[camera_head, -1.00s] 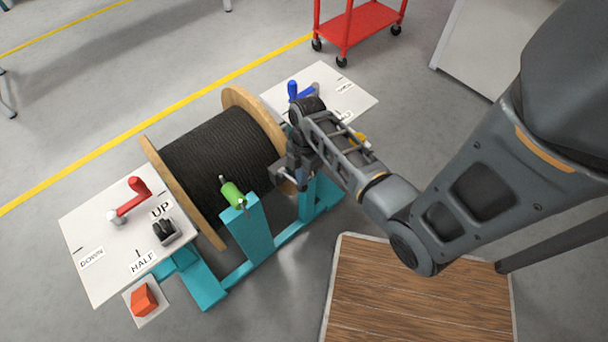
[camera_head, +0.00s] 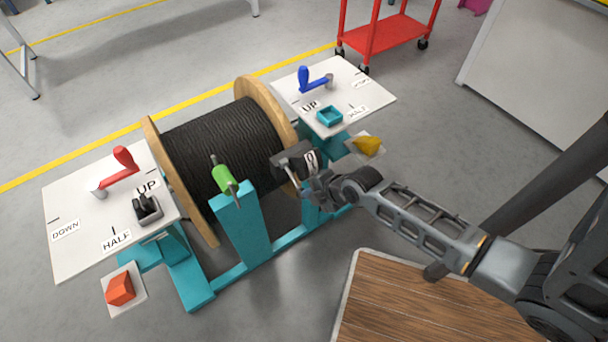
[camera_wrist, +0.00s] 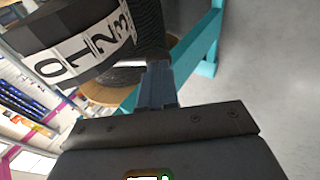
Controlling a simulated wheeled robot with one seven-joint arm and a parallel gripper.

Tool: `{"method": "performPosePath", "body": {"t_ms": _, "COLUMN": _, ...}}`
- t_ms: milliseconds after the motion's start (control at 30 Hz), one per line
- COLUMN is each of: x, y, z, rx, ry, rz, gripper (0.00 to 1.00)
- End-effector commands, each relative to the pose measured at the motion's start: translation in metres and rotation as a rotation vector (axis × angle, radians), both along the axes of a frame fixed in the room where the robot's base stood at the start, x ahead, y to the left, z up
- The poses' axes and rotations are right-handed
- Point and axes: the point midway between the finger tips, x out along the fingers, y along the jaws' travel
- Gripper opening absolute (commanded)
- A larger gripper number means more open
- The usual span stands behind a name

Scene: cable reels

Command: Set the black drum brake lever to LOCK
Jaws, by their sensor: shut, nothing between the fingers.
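The drum of black cable (camera_head: 225,145) sits between wooden flanges on a teal stand. A green-handled lever (camera_head: 222,178) stands on the teal post in front of it. No LOCK label is readable. My gripper (camera_head: 305,182) is to the right of that lever, close to a dark numbered counter (camera_head: 293,160) by the right flange. In the wrist view, my shut, empty fingers (camera_wrist: 156,82) point toward the stand. The counter (camera_wrist: 88,45), showing 0, 1, 2, 3, is at the upper left; I cannot tell whether they touch.
The left board (camera_head: 75,215) carries a red lever (camera_head: 120,170) and a black double switch (camera_head: 147,208). The right board (camera_head: 350,85) carries a blue lever (camera_head: 312,82) and a teal tray (camera_head: 329,115). Orange (camera_head: 120,288) and yellow (camera_head: 367,146) blocks sit on separate pads.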

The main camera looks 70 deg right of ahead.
Motion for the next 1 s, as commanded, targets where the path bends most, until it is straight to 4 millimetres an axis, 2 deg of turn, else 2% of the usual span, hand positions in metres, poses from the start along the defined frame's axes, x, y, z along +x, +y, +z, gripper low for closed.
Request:
{"method": "performPosePath", "body": {"t_ms": 33, "x": -0.001, "y": 0.001, "z": -0.013, "rx": -0.021, "ry": -0.026, "rz": 0.004, "gripper": 0.00}}
{"method": "performPosePath", "body": {"t_ms": 200, "x": 0.002, "y": -0.001, "z": -0.022, "rx": -0.083, "ry": -0.113, "rz": 0.001, "gripper": 0.00}}
{"method": "performPosePath", "body": {"t_ms": 1000, "x": 0.005, "y": -0.004, "z": -0.032, "rx": -0.076, "ry": -0.103, "rz": -0.002, "gripper": 0.00}}
